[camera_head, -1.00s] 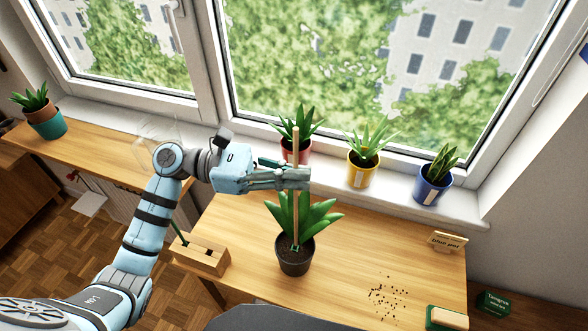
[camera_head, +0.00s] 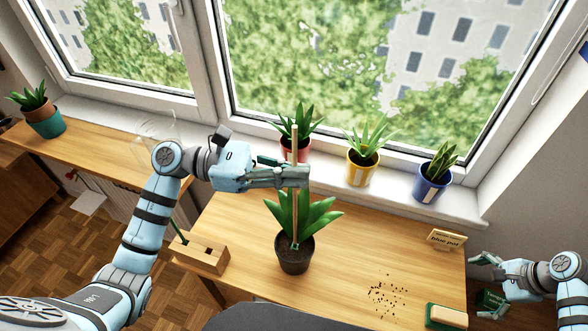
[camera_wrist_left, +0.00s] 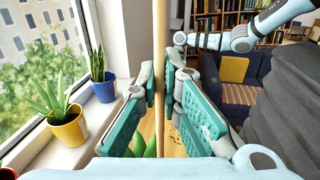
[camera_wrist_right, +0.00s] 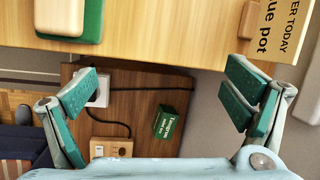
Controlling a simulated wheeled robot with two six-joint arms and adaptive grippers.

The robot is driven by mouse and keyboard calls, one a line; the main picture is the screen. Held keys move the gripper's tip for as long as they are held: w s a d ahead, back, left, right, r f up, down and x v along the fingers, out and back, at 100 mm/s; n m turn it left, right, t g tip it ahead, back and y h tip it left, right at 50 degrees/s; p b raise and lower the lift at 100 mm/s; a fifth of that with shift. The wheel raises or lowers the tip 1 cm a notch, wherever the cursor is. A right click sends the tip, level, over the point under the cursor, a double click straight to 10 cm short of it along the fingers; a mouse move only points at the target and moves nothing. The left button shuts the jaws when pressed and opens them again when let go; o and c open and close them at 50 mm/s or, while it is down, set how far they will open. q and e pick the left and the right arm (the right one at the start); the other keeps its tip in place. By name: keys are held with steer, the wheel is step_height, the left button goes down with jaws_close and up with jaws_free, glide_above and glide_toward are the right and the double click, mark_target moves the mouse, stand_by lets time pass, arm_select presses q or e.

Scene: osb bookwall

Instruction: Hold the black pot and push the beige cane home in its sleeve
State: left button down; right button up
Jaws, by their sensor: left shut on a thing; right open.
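The black pot (camera_head: 294,259) with a leafy green plant stands upright on the wooden table. The beige cane (camera_head: 295,208) rises upright from the pot, its lower end at a small green sleeve (camera_head: 294,246) by the soil. My left gripper (camera_head: 300,177) is shut on the cane's upper part, above the leaves; the left wrist view shows the cane (camera_wrist_left: 160,75) between the pads. My right gripper (camera_head: 480,285) is open and empty past the table's right edge, away from the pot. How deep the cane sits in the sleeve I cannot tell.
A wooden block (camera_head: 203,253) with holes stands left of the pot. Loose soil crumbs (camera_head: 386,295), a green-edged sponge-like block (camera_head: 446,317) and a "blue pot" sign (camera_head: 446,240) lie to the right. Red, yellow (camera_head: 362,168) and blue (camera_head: 432,185) pots line the sill behind.

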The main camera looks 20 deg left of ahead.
mark_target(299, 256)
steer(key=a+r, duration=0.1)
steer(key=a, duration=0.1)
steer(key=w+a+r+y, duration=0.1)
steer(key=a, duration=0.1)
steer(key=a+r+y, duration=0.1)
steer(key=a+r, duration=0.1)
steer(key=shift+w+m, duration=0.25)
steer(key=shift+m, duration=0.05)
steer(key=a+y, duration=0.1)
steer(key=a, duration=0.5)
steer(key=a+f+y, duration=0.1)
steer(key=a, duration=0.5)
steer(key=s+a+f+g+y, duration=0.1)
steer(key=a+y, duration=0.1)
steer(key=a, duration=0.4)
steer(key=shift+s+a, duration=0.1)
steer(key=shift+a, duration=0.1)
steer(key=a+y, duration=0.1)
steer(key=a, duration=0.3)
steer(key=s+a+r, duration=0.1)
steer(key=a, duration=0.3)
steer(key=s+a+y, duration=0.1)
steer(key=a, duration=0.4)
steer(key=shift+r+m+g+y, duration=0.15)
steer(key=shift+m+g+y, duration=0.15)
steer(key=shift+g, duration=0.1)
steer(key=x, duration=0.9)
steer(key=shift+s, duration=0.1)
steer(key=shift+a+f, duration=0.2)
steer(key=shift+a, duration=0.2)
